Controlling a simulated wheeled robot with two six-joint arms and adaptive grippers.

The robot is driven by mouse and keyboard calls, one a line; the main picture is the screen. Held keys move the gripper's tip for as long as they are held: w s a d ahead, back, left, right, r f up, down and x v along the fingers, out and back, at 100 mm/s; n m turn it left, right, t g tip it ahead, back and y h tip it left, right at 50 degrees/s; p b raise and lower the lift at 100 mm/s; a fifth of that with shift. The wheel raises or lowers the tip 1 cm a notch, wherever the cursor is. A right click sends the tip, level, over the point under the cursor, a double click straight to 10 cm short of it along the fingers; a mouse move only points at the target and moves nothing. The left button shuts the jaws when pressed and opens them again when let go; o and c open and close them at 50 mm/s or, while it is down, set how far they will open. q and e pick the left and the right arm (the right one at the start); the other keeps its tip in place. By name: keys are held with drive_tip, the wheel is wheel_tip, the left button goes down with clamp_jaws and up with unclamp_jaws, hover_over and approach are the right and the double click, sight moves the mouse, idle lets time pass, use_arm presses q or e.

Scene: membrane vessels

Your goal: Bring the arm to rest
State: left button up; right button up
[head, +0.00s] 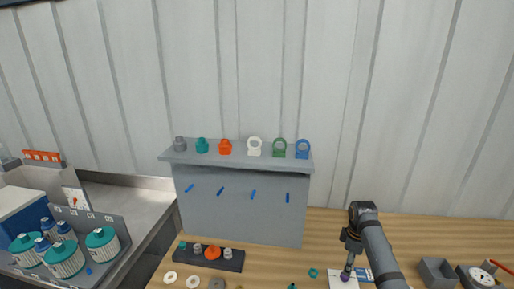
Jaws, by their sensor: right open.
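My right arm (379,252) comes up from the bottom edge, right of centre. It bends down at the wrist, and the right gripper (348,266) points down over the workbench. The gripper is small here, and its jaws are open. Just below its tips is a small dark purple item (345,277) on a white card (337,282). I cannot tell whether the tips touch it. My left gripper is not in view.
A grey stand (245,217) carries several coloured fittings along its top. A dark rack (208,257) and loose rings lie before it. A grey bin (437,272) and a round gauge-like device (480,276) stand right of the arm. Teal-capped vessels (64,259) stand far left.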

drive_tip(key=s+a+f+m, duration=0.1)
drive_tip(key=s+f, duration=0.1)
drive_tip(key=s+a+f, duration=0.2)
drive_tip(key=s, duration=0.1)
drive_tip(key=s+a+f+m, duration=0.1)
drive_tip(key=s+f, duration=0.1)
drive_tip(key=shift+s+a+m+t, duration=0.25)
drive_tip(key=shift+s+m+t, duration=0.05)
drive_tip(key=shift+s+t, duration=0.1)
drive_tip(key=s+a+r+m+t, duration=0.15)
drive_tip(key=s+a+m, duration=0.25)
drive_tip(key=s, duration=0.6)
drive_tip(key=s+a+r+m+t, duration=0.1)
drive_tip(key=s+a+r+m, duration=0.2)
drive_tip(key=s, duration=0.6)
wheel_tip(320, 180, down, 31)
drive_tip(key=s+d+g+b, duration=0.1)
drive_tip(key=s+d+b, duration=0.2)
drive_tip(key=b, duration=0.1)
drive_tip(key=s+f+g+b, duration=0.1)
drive_tip(key=s+f+b, duration=0.2)
drive_tip(key=s+f, duration=1.5)
drive_tip(key=shift+d+f+m+b, duration=0.3)
drive_tip(key=shift+d+f+m, duration=0.1)
drive_tip(key=shift+f, duration=0.35)
drive_tip(key=shift+g, duration=0.25)
